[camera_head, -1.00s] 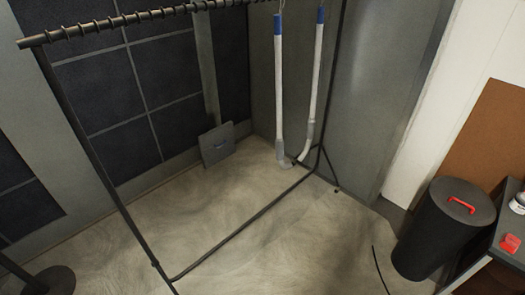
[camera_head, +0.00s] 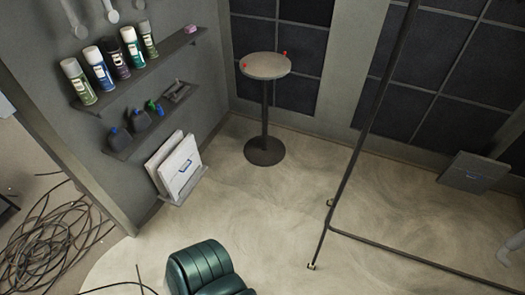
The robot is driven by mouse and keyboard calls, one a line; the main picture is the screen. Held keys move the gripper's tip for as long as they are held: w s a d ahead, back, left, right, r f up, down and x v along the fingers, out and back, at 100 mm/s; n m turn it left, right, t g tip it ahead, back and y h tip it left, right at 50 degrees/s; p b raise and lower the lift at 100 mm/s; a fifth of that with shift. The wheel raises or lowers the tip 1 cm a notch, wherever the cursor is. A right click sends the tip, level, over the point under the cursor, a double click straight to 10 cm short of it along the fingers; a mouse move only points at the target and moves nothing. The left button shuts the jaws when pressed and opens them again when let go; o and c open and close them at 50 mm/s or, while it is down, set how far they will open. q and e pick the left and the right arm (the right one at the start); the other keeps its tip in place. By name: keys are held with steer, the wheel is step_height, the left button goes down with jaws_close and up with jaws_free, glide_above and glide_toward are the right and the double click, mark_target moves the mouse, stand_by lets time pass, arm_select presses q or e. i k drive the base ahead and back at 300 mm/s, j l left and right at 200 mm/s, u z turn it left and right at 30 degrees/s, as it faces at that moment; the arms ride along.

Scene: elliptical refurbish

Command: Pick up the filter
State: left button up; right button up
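White, flat, square panels (camera_head: 181,172) that look like filters stand on edge, leaning in a low holder at the foot of the left wall. I cannot tell which one the task names. Neither of my grippers is in view.
A round stand (camera_head: 265,66) is by the back wall. Shelves (camera_head: 128,75) with spray cans are on the left wall. A rack frame (camera_head: 365,140) stands right, a green padded seat (camera_head: 205,270) below, and cables (camera_head: 50,240) lie left. The middle floor is clear.

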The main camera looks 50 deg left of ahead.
mark_target(177, 169)
steer(key=u, duration=2.7)
steer(key=i+l+u, duration=0.55)
steer(key=i+l, duration=0.25)
steer(key=i+l+u, duration=0.3)
steer(key=i+l, duration=0.15)
steer(key=i+l+u, duration=0.3)
steer(key=l, duration=0.4)
